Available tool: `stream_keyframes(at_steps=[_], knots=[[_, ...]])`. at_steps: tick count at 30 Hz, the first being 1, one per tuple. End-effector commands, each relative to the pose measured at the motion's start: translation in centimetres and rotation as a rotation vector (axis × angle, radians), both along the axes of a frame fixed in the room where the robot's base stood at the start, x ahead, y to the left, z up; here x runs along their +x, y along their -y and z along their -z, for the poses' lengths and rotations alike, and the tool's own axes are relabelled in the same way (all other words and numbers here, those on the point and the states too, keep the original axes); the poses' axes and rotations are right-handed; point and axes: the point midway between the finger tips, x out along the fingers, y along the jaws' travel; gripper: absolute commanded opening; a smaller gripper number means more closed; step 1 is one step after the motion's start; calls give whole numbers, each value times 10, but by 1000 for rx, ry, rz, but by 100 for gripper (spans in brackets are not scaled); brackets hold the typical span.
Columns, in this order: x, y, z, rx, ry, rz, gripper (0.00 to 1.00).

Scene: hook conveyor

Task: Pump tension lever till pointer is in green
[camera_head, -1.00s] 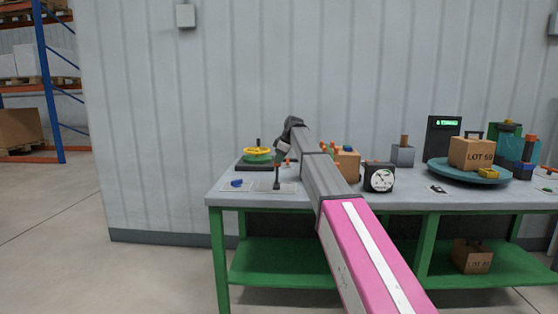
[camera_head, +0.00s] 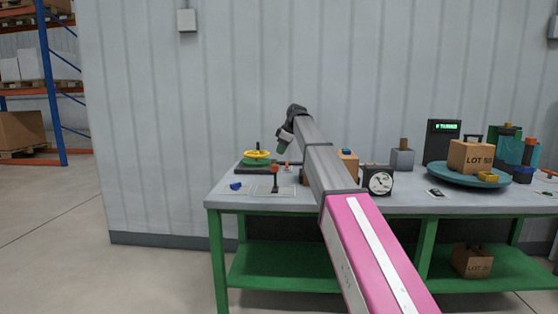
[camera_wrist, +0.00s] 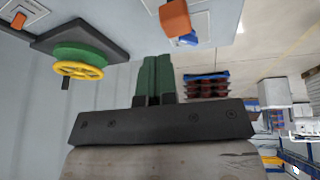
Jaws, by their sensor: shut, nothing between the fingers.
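The tension lever (camera_head: 275,181) is a dark upright stick with an orange-red knob, on a light plate at the bench's left part. Its orange knob also shows at the top of the wrist view (camera_wrist: 175,18), beyond my fingertips. My gripper (camera_head: 282,149) is above and slightly right of the lever, apart from it. In the wrist view its green fingers (camera_wrist: 155,72) are together with nothing between them. The gauge (camera_head: 379,181) is a black box with a white dial and dark pointer, right of my arm. The pointer's position against any green zone is too small to tell.
A yellow handwheel on a green base (camera_head: 257,156) stands behind and left of the lever. A small blue piece (camera_head: 236,186) lies left of it. A cardboard box (camera_head: 471,156) sits on a turquoise turntable at right. Free air lies above the bench's left end.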

Motion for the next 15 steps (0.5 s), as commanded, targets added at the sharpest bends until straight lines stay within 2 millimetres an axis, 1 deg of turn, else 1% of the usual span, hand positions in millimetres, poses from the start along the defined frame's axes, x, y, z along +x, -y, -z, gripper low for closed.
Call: stream_keyframes(at_steps=[1,6,10,15], knots=[[1,4,-10,0,0,0,0],[0,14,-34,0,-1,1,0],[-1,18,-42,1,-2,0,0],[-2,19,-46,1,-3,-1,0]])
